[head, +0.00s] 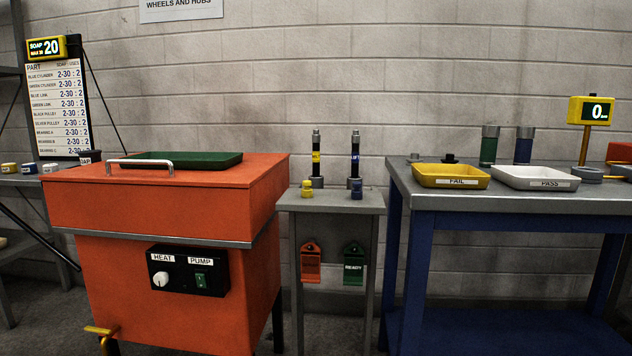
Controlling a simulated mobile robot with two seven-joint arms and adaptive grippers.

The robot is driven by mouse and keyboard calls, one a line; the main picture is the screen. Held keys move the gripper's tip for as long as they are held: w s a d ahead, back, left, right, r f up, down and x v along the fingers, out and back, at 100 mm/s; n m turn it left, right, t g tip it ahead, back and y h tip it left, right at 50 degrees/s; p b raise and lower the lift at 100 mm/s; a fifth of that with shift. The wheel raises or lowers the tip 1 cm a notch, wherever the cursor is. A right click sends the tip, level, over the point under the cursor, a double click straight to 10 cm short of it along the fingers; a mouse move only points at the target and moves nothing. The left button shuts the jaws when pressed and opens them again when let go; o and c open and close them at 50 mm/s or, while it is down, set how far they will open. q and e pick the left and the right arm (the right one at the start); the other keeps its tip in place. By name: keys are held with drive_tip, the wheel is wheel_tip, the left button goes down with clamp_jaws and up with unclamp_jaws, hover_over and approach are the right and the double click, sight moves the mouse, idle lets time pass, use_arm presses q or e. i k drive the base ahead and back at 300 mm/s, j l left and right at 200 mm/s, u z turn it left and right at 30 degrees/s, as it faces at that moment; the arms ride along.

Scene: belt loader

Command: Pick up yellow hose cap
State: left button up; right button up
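The yellow hose cap (307,188) stands on the small grey stand (340,205) in the middle of the head view, in front of a dark upright hose fitting with a yellow label (316,158). A similar blue cap (356,189) stands to its right, in front of a second upright fitting with a blue label (355,158). Neither of my grippers shows in the head view, and nothing is touching the yellow cap.
An orange washer cabinet (170,205) with a metal handle stands close on the left. A blue-legged table (560,205) with a yellow FAIL tray (449,188) and white PASS tray (535,188) stands right. Red (310,262) and green (353,264) tags hang below the stand top.

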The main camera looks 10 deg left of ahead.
sight(307, 192)
drive_tip(key=i+j+z, duration=0.65)
drive_tip(key=i+j, duration=0.1)
drive_tip(key=j, duration=0.1)
